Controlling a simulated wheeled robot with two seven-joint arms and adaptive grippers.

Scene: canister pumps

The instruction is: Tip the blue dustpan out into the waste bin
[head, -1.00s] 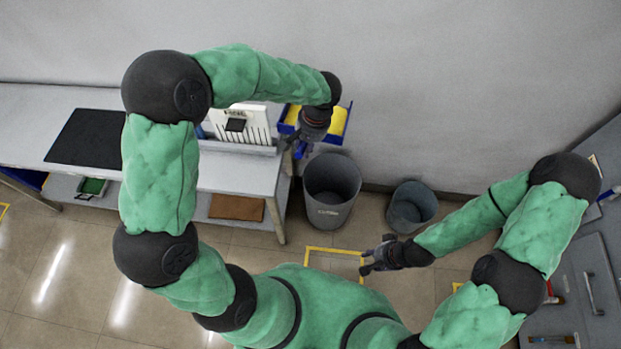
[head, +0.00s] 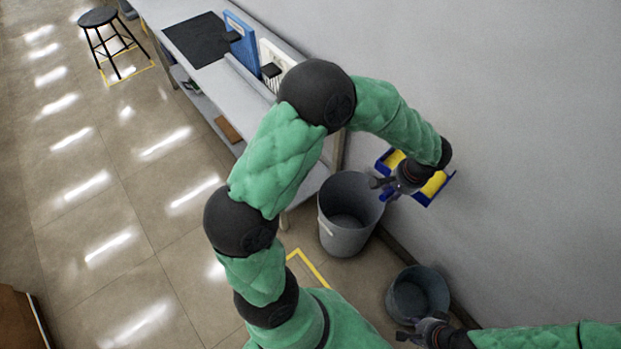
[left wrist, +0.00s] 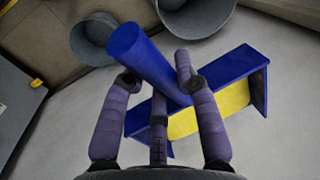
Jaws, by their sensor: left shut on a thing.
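My left gripper (head: 393,186) is shut on the blue handle (left wrist: 142,55) of the dustpan. The dustpan (head: 429,196) is blue with a yellow area between its side walls. It is held in the air near the wall, right of the larger grey bin in the head view. In the left wrist view the pan (left wrist: 235,72) lies beyond the fingers, with its yellow area showing. The grey waste bin (head: 345,235) stands on the floor beside the bench end. Its visible inside looks empty. My right gripper (head: 408,331) appears open and empty, low near the smaller bucket.
A smaller grey-blue bucket (head: 416,296) stands right of the bin, near the wall. A bench (head: 232,92) with a black mat and upright boxes runs left of it. A black stool (head: 98,17) stands far left.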

